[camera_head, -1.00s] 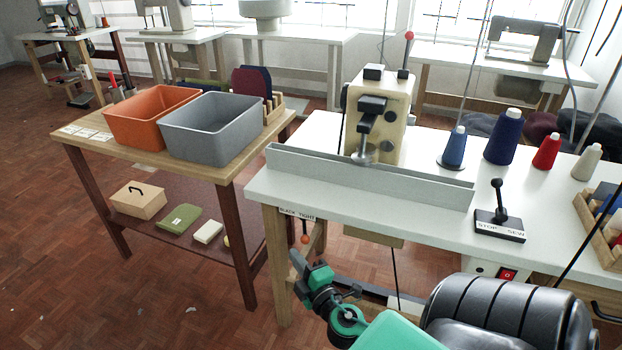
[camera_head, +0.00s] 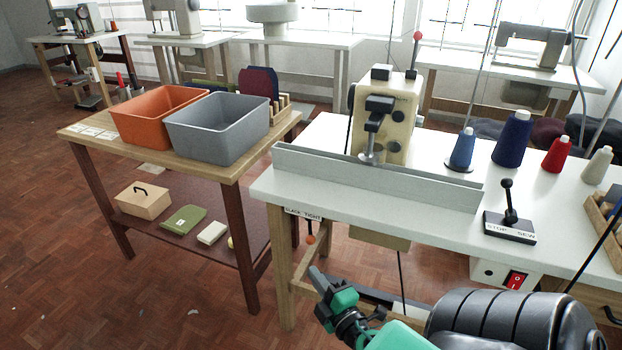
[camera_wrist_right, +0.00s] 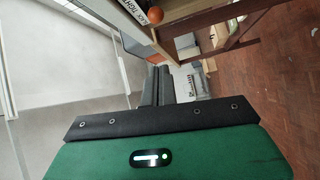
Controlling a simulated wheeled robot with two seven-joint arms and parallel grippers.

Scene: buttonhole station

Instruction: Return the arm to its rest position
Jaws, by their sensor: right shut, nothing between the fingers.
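My right gripper (camera_head: 317,274) is low at the bottom of the head view, in front of the left front leg of the white sewing table. It is shut and empty. In the right wrist view its dark fingers (camera_wrist_right: 157,84) lie together beyond the green housing. The arm runs down and right from it. The white sewing table (camera_head: 375,190) with the buttonhole machine (camera_head: 385,118) stands above and behind the gripper. My left gripper does not show in either view.
An orange ball knob (camera_head: 310,239) hangs under the table's left end, close to the gripper; it also shows in the right wrist view (camera_wrist_right: 154,16). A wooden side table (camera_head: 75,133) with orange and grey bins stands left. Open brick-patterned floor lies at the lower left.

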